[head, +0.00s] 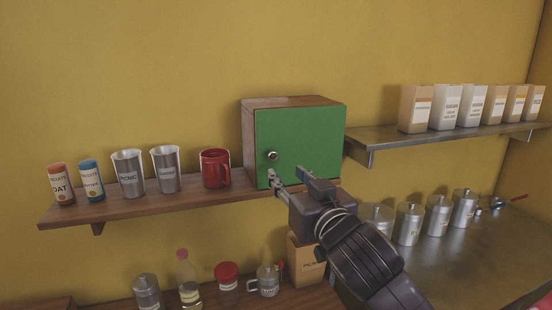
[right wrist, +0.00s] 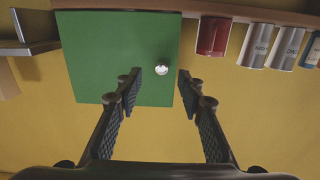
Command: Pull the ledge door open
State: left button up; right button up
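The ledge door (head: 300,140) is a flat green panel on the front of a wooden box (head: 290,103) standing on the ledge. It looks shut. A round metal knob (head: 272,155) sits near its left edge. My right gripper (head: 289,177) is in front of the door's lower part, just below and right of the knob in the head view. In the right wrist view, which is upside down, the knob (right wrist: 160,69) appears between the two spread fingers. They are apart and hold nothing. The green door (right wrist: 115,50) fills the upper left there. My left gripper is not in view.
A red mug (head: 215,168) stands just left of the box, with metal cups (head: 165,170) and small tubs (head: 62,184) farther along the wooden ledge (head: 140,206). Cartons (head: 445,107) line the right shelf. Canisters (head: 410,225), bottles and jars stand below.

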aim_at(274, 156)
jog(key=shift+r+p+x, duration=0.25)
jog(key=shift+p+x, duration=0.05)
jog(key=shift+x, duration=1)
jog(key=shift+r+p+x, duration=0.2)
jog(key=shift+p+x, duration=0.15)
jog(key=shift+x, duration=0.95)
jog(key=shift+r+p+x, duration=0.25)
jog(key=shift+p+x, duration=0.05)
jog(key=shift+x, duration=1.05)
jog(key=shift+a, duration=0.1)
grip_shut()
